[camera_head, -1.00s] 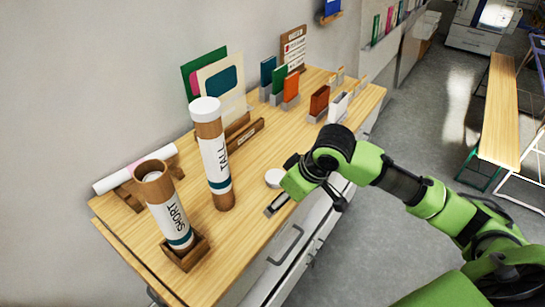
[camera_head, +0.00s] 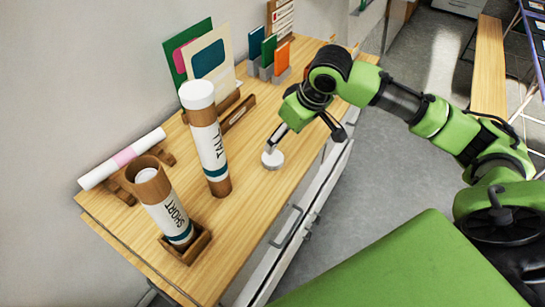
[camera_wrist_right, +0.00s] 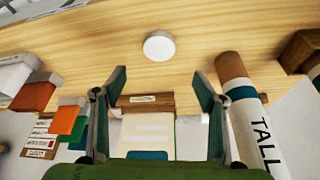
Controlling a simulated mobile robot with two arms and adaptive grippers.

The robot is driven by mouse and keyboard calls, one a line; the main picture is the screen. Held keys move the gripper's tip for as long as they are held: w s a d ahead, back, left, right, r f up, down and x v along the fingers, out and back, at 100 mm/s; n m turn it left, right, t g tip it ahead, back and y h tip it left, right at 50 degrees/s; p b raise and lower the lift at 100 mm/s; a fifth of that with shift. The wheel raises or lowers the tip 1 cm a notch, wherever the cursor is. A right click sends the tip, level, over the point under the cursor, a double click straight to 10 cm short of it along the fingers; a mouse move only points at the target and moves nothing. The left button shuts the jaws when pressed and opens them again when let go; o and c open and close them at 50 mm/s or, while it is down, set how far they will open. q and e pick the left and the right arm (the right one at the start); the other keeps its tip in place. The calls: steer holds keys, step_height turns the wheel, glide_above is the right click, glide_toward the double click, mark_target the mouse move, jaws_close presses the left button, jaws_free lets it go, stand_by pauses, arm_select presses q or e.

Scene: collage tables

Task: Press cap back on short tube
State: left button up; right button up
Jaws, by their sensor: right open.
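The short tube (camera_head: 165,212), a brown tube with a white SHORT label, stands slightly tilted in the picture in a wooden holder (camera_head: 187,252). Its top is uncapped, and a white roll shows inside. A round white cap (camera_head: 272,160) lies flat on the table near its front edge, right of the tall tube (camera_head: 209,150). The tall tube wears a white cap. My right gripper (camera_head: 304,138) is open and empty beside the cap, one finger overlapping its top edge in the head view. In the wrist view the cap (camera_wrist_right: 159,45) lies beyond the open fingertips (camera_wrist_right: 160,79). My left gripper is not in view.
A white and pink roll (camera_head: 122,158) rests on a wooden rack at the back left. Cards and folders (camera_head: 213,60) stand along the wall, with small colored booklets (camera_head: 281,60) to their right.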

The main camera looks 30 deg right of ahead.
glide_above(274, 158)
steer(key=s, duration=0.2)
step_height(274, 158, down, 5)
steer(key=shift+w+d+f+p, duration=0.1)
steer(key=shift+d+f+p, duration=0.1)
steer(key=shift+p, duration=0.15)
steer(key=shift+f, duration=0.2)
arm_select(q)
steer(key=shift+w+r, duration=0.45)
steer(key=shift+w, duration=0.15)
arm_select(e)
steer(key=shift+w, duration=0.1)
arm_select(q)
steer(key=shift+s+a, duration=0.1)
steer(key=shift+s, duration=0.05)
arm_select(e)
steer(key=shift+f, duration=0.1)
steer(key=shift+f+p, duration=0.3)
steer(key=shift+f, duration=0.05)
steer(key=p+x, duration=0.1)
steer(key=x, duration=0.2)
steer(key=shift+f, duration=0.35)
steer(key=shift+w+f, duration=0.1)
steer(key=shift+f, duration=0.3)
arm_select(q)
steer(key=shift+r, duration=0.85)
